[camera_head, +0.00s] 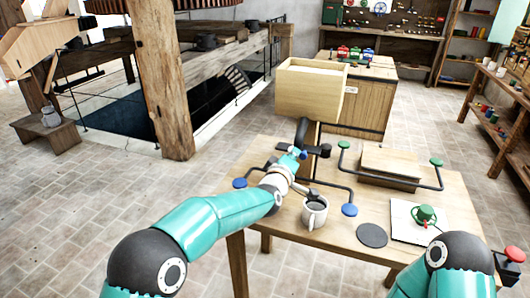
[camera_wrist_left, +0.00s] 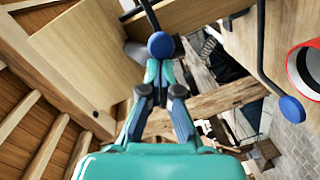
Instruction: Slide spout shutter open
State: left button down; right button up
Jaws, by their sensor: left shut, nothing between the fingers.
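A wooden hopper box (camera_head: 310,90) stands above the table's back edge, with a dark spout (camera_head: 302,130) below it. A dark flat piece, seemingly the shutter (camera_head: 321,151), crosses at the spout, and a small blue knob (camera_head: 303,154) shows there. My left gripper (camera_head: 292,160) is shut and empty beside the knob. In the left wrist view its fingertips (camera_wrist_left: 160,72) are together just below the blue knob (camera_wrist_left: 161,45), which sits on a dark rod; whether they touch cannot be told. My right arm is at the lower right; its gripper is not visible.
Dark rails with blue and green knobs edge the table. A wooden post (camera_head: 165,80) rises at left.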

pick_arm(q)
jog(key=shift+s+d+f, duration=0.1)
jog(key=shift+d, duration=0.05)
jog(key=shift+a+b, duration=0.45)
jog(key=shift+b, duration=0.1)
jog(key=s+a+r+b, duration=0.3)
jog(key=s+a+b, duration=0.2)
jog(key=s, duration=0.3)
jog(key=shift+a+b, duration=0.3)
jog(key=shift+a, duration=0.6)
jog(key=shift+s, duration=0.1)
